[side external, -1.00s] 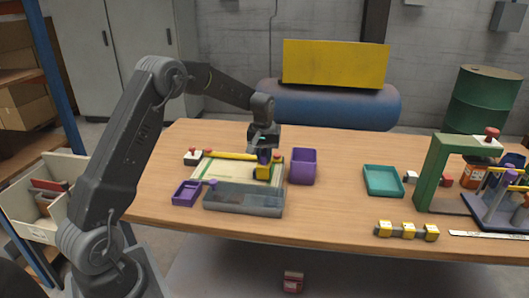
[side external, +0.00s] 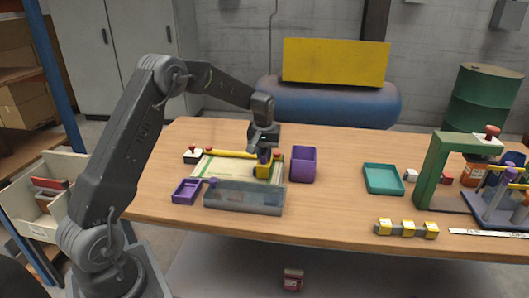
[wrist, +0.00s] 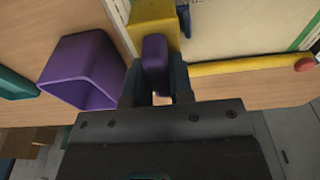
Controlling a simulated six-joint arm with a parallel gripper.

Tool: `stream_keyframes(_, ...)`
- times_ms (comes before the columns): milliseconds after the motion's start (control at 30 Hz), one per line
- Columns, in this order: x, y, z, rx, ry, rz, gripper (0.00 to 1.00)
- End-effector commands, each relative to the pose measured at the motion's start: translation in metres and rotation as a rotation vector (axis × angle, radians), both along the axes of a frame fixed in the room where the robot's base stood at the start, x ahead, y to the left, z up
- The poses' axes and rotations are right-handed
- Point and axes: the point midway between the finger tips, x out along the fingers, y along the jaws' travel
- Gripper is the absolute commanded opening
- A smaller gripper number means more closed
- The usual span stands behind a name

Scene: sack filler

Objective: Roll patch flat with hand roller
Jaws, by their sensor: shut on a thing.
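My gripper (side external: 264,152) is shut on the purple handle (wrist: 155,62) of a tool with a yellow block-like body (side external: 262,171), which I take to be the hand roller. The yellow body also shows in the wrist view (wrist: 153,22), just beyond the fingers. It is over the right part of a cream sheet with green stripes (side external: 212,169), probably the sack. I cannot tell whether it touches the sheet. I cannot make out the patch; the tool and gripper cover part of the sheet.
A yellow bar (side external: 228,153) with red knobs lies along the sheet's far edge. A purple bin (side external: 303,165) stands close on the right. A clear grey box (side external: 243,198) and small purple tray (side external: 186,191) are in front. A teal tray (side external: 383,179) and green frame (side external: 433,170) stand farther right.

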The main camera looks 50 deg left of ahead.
Motion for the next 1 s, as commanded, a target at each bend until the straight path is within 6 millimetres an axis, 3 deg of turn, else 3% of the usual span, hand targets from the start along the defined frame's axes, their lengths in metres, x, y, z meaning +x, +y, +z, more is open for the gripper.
stream_keyframes(367,-0.001,0.002,-0.002,0.001,-0.001,0.001,0.00)
stream_keyframes(1000,-0.022,0.022,-0.002,-0.001,0.002,0.000,0.00)
